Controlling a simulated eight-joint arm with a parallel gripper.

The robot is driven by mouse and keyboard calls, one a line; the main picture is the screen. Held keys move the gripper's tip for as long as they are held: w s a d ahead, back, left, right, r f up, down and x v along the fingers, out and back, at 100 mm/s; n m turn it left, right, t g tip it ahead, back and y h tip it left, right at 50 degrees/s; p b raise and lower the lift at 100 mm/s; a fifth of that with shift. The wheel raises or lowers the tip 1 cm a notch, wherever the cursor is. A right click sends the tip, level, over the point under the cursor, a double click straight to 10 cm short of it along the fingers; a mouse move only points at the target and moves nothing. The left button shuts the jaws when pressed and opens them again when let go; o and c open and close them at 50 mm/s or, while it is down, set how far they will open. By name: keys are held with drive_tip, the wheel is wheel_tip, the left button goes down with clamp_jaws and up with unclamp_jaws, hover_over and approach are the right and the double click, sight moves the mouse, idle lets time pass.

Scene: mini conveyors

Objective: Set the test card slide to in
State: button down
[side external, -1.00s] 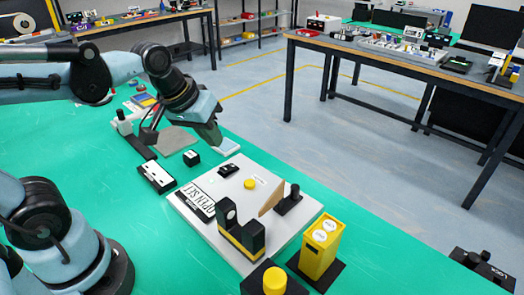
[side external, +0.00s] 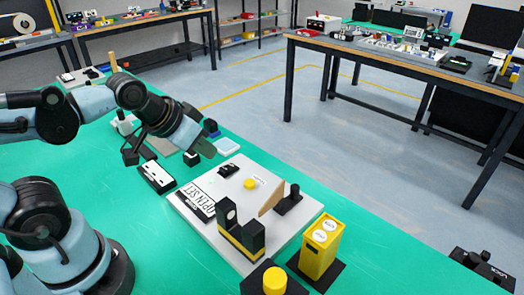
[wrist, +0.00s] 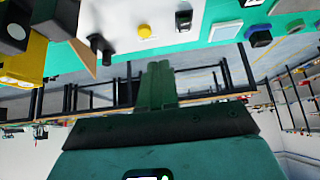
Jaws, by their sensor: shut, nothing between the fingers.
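No part in view carries a readable test card label, so I cannot tell for certain which is the slide. A black base with a white plate (side external: 157,176) lies left of the white panel (side external: 243,258). My gripper (side external: 208,153) is shut and empty, tilted down above the table behind the panel's far left corner. Its closed fingers (wrist: 157,85) point up the wrist view, below the panel parts.
A yellow box (side external: 321,246) and a yellow knob (side external: 274,281) stand at the near right.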

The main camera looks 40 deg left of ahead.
drive_tip(key=c, duration=1.8)
unclamp_jaws()
drive_tip(key=shift+o, duration=1.2)
drive_tip(key=shift+w, duration=0.1)
drive_tip(key=shift+o, duration=1.3)
drive_tip(key=shift+w+d+r, duration=0.2)
drive_tip(key=shift+w+r, duration=0.05)
drive_tip(key=shift+r, duration=0.05)
drive_tip(key=o, duration=0.3)
drive_tip(key=w+d+r+m+g, duration=0.2)
drive_tip(key=w+d+r+g, duration=0.1)
drive_tip(key=w+d, duration=0.2)
drive_tip(key=shift+w+h, duration=0.3)
drive_tip(key=shift+w, duration=0.15)
drive_tip(key=m+g, duration=0.3)
drive_tip(key=g, duration=0.1)
hover_over(295, 186)
wheel_tip(295, 186, down, 3)
wheel_tip(295, 186, down, 12)
drive_tip(key=shift+r, duration=0.25)
